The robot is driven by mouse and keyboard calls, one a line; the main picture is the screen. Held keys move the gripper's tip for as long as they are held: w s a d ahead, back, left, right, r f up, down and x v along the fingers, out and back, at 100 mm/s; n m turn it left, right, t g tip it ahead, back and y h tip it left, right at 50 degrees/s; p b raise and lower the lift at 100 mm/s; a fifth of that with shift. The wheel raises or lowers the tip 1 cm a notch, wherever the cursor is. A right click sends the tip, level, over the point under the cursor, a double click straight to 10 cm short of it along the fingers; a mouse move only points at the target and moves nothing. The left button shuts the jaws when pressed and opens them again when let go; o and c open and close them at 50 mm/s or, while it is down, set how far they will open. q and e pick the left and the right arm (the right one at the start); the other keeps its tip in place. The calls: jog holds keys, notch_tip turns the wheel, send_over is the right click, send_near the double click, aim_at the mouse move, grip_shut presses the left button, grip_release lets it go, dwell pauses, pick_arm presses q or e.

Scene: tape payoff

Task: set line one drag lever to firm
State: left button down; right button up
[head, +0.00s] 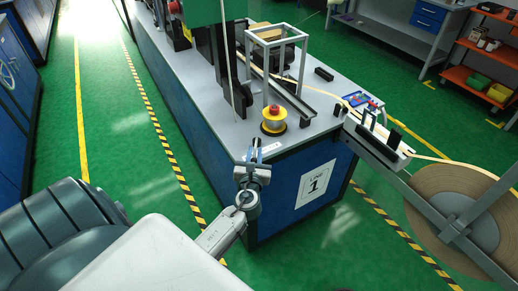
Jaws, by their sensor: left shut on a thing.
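The line 1 bench carries a white sign with a "1" (316,185) on its blue end panel. To its right, a large tan tape reel (440,200) hangs on a grey arm, and pale tape runs from it to a guide with black upright parts (375,128) at the bench end. I cannot tell which part is the drag lever. My left gripper (256,150) is at the near bench corner, by a small white label on the top edge. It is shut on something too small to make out. My right gripper is not in view.
A red button on a yellow base (273,120) stands just beyond my left gripper. A grey frame (277,65) and a dark rail rise behind it. Green floor with striped tape is open to the left. An orange shelf (485,65) stands at the back right.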

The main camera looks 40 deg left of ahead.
pick_arm(q)
jog(key=shift+s+a+m+t+h, duration=0.15)
jog(key=shift+a+m+t+h, duration=0.15)
jog(key=shift+m+h, duration=0.25)
jog(key=c, duration=1.3)
grip_release()
jog(key=shift+a, duration=0.1)
jog(key=b+v, duration=0.2)
jog(key=v, duration=0.9)
jog(key=shift+a, duration=0.15)
jog(key=shift+f, duration=0.15)
